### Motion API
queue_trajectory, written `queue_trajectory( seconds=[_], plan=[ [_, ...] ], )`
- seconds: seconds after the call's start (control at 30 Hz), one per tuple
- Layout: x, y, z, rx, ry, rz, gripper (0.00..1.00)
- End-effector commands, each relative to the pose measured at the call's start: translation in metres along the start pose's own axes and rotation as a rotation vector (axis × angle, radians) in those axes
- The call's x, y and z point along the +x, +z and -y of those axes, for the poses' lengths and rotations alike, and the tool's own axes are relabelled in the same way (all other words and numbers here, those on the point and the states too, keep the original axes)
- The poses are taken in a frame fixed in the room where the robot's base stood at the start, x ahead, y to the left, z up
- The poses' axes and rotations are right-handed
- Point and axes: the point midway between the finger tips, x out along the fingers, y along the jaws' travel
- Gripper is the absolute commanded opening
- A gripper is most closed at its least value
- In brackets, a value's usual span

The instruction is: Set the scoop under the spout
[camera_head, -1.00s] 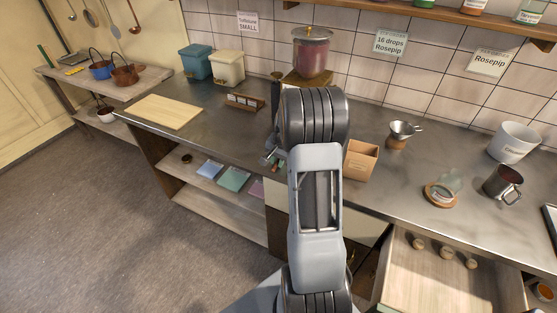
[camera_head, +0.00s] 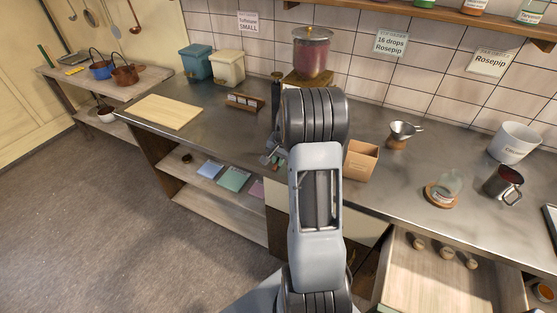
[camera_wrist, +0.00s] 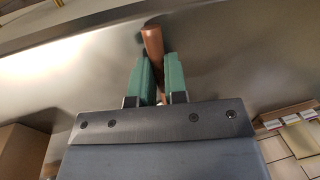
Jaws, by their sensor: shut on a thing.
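The scoop shows only as a brown, rod-like handle (camera_wrist: 153,42) in the wrist view. My gripper (camera_wrist: 160,75) has its two green fingers shut on this handle. The rest of the scoop is hidden or too unclear to make out. In the head view my gripper (camera_head: 270,158) is mostly behind my arm, near the counter's front edge. A glass dispenser (camera_head: 311,55) with dark red contents stands on a wooden base at the back of the counter. Its spout is hidden behind my arm.
An open cardboard box (camera_head: 361,160) stands just right of my arm, with a metal funnel (camera_head: 402,131) beyond it. A small card rack (camera_head: 245,101) is to the left. The steel counter (camera_head: 215,130) is clear around the rack's front. A drawer (camera_head: 450,275) stands open at right.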

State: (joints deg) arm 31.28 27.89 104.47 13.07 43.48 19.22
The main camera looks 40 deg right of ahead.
Motion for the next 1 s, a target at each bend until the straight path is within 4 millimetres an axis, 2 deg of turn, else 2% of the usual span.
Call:
queue_trajectory(
  seconds=[0.33, 0.67, 0.7, 1.0],
  plan=[
    [0.000, -0.017, -0.002, -0.007, 0.000, 0.001, 0.00],
    [0.001, -0.018, 0.001, -0.015, 0.001, 0.003, 0.00],
    [0.001, -0.017, 0.001, -0.015, 0.001, 0.003, 0.16],
    [0.000, -0.018, 0.000, -0.013, 0.001, 0.003, 0.43]
  ],
)
